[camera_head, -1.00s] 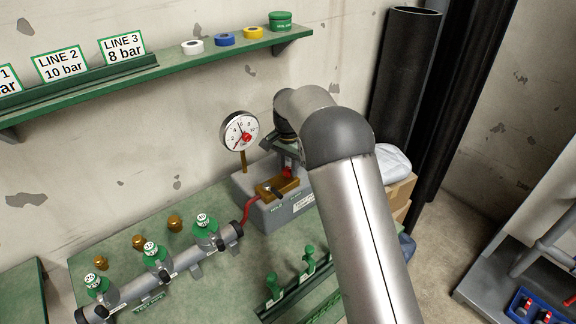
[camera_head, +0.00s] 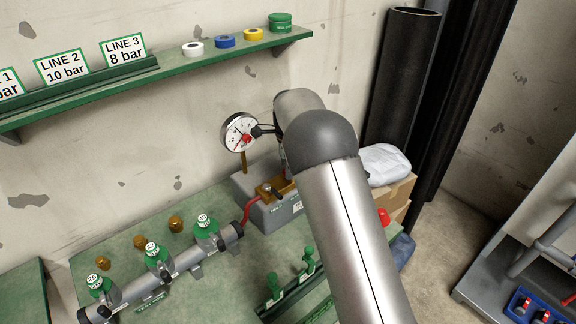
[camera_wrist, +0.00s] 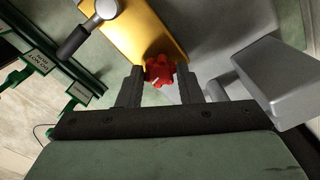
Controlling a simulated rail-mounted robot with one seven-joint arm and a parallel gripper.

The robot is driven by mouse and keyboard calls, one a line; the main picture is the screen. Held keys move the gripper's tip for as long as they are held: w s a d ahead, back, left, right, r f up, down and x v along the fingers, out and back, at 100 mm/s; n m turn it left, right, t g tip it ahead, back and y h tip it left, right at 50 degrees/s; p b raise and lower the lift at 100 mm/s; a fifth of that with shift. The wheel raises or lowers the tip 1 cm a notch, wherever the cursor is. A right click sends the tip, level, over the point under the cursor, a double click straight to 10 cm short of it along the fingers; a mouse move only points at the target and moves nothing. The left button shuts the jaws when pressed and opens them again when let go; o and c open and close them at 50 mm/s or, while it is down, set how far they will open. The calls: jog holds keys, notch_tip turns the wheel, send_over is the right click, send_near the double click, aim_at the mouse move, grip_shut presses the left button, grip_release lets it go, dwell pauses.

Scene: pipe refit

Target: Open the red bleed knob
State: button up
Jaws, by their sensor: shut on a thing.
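The red bleed knob (camera_wrist: 159,70) is a lobed red handwheel on the yellow-brass block (camera_wrist: 150,32) in the wrist view. My gripper (camera_wrist: 161,82) has its two dark fingers on either side of the knob and is shut on it. In the head view, my arm hides the knob and the gripper. The brass block (camera_head: 270,189) shows there in part, on the grey test unit (camera_head: 262,212). The round white pressure gauge (camera_head: 239,132) stands behind it.
A black-handled lever (camera_wrist: 88,27) sits on the block near the knob. A grey pipe manifold (camera_head: 178,268) with green-capped valves lies at the left on the green bench. A green shelf (camera_head: 165,68) runs along the wall above. Cardboard boxes (camera_head: 392,193) stand at the right.

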jog(key=shift+w+r+m, duration=0.1)
jog(key=shift+r+m, duration=0.05)
jog(key=shift+m, duration=0.45)
jog(key=o, duration=0.8)
notch_tip(320, 180, up, 17)
jog(key=b, duration=0.1)
jog(key=shift+r, duration=0.15)
